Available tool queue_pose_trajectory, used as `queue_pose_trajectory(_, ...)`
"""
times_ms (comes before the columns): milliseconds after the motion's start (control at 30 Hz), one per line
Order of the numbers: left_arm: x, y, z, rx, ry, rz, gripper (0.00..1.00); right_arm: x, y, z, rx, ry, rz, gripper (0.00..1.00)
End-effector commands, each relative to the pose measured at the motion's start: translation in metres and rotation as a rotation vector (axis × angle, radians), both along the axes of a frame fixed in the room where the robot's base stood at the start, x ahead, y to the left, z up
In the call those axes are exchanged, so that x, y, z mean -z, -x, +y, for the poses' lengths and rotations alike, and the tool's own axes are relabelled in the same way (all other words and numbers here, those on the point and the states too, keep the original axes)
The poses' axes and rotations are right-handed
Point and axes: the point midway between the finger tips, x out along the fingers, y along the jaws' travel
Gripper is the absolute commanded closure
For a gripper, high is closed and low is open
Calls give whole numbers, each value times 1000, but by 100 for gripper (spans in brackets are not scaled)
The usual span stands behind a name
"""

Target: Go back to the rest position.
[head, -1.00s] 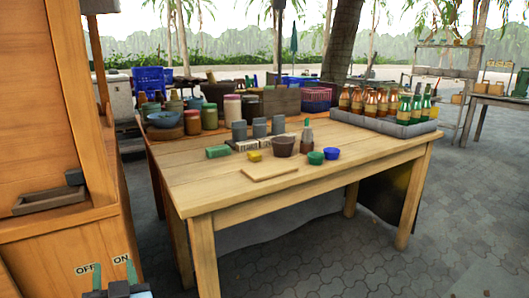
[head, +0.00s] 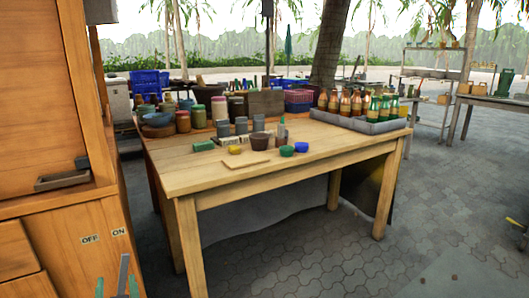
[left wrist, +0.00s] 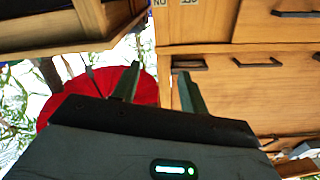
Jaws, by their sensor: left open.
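My left gripper (head: 117,286) shows at the bottom left edge of the head view, low in front of the wooden cabinet. In the left wrist view its two fingers (left wrist: 159,78) stand apart with nothing between them. A brown clay mortar (head: 260,141) stands on the wooden table (head: 215,180), well away from the gripper. My right gripper is in neither view.
The wooden cabinet (head: 35,120) with OFF and ON labels fills the left side. The table also bears a cutting board (head: 245,162), small bowls, jars and a grey crate (head: 365,124) of bottles. Paved floor (head: 300,260) lies open at front right. A red round thing (left wrist: 95,90) shows behind the left gripper.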

Motion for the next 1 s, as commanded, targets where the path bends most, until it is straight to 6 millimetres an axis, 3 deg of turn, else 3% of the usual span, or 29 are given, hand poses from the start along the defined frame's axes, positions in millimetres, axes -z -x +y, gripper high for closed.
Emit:
queue_pose_trajectory(33,-3,7,-1,16,3,22,56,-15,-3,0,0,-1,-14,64)
queue_pose_trajectory(167,14,27,-8,66,18,99,56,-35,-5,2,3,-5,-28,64)
queue_pose_trajectory(367,47,76,-21,162,57,252,56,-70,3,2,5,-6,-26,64)
queue_pose_trajectory(500,71,126,-33,240,102,374,56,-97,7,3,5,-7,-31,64)
queue_pose_trajectory(700,89,206,-49,339,180,533,56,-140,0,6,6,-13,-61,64)
queue_pose_trajectory(867,86,272,-63,409,253,636,56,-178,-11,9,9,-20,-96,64)
queue_pose_trajectory(1000,68,327,-73,463,319,701,56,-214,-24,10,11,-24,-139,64)
